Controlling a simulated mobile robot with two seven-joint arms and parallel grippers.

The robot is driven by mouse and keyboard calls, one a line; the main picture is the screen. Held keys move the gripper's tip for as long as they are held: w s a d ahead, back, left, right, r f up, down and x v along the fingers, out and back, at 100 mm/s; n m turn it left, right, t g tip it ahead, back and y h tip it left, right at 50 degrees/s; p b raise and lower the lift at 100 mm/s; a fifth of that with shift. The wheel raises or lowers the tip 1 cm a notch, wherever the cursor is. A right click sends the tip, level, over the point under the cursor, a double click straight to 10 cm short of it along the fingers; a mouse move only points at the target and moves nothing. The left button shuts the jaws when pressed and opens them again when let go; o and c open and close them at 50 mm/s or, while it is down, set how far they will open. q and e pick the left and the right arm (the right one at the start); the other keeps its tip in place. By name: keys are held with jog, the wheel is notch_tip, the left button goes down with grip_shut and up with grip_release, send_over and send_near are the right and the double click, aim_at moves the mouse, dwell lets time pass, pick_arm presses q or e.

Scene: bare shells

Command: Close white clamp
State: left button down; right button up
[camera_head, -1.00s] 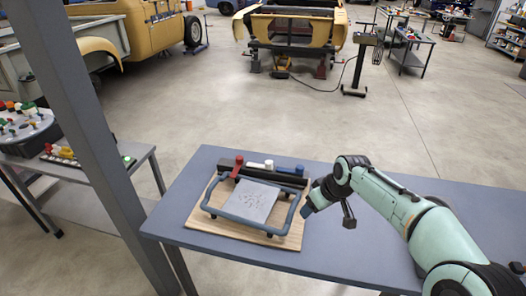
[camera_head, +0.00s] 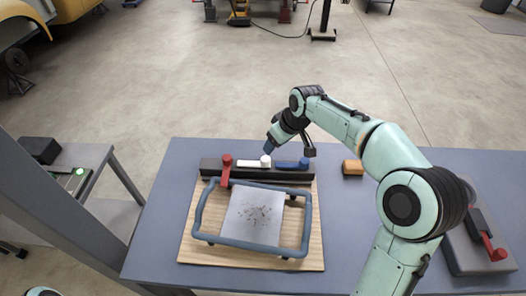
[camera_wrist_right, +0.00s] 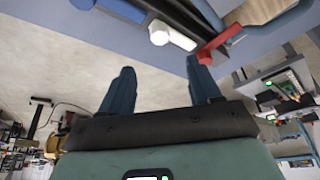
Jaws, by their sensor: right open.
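The white clamp (camera_head: 253,163) lies on a black bar (camera_head: 212,171) at the back of a wooden board, its arm flat along the bar and its round knob upright at the right end. It also shows in the right wrist view (camera_wrist_right: 172,37), beyond the fingertips. My right gripper (camera_head: 269,144) is just behind the knob, pointing down toward it. In the wrist view its two blue fingers (camera_wrist_right: 160,76) are spread and empty. Contact with the clamp cannot be told. My left gripper is not in view.
A red clamp (camera_head: 227,165) stands left of the white one, a blue clamp (camera_head: 288,165) lies right. A blue-grey frame (camera_head: 249,245) and grey plate (camera_head: 254,217) sit on the board (camera_head: 190,240). An orange block (camera_head: 352,167) and a grey fixture (camera_head: 470,255) are farther right.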

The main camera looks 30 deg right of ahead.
aim_at(266, 159)
jog(key=x, duration=1.1)
jog(key=shift+w+f, duration=0.2)
jog(key=shift+f, duration=0.15)
grip_shut()
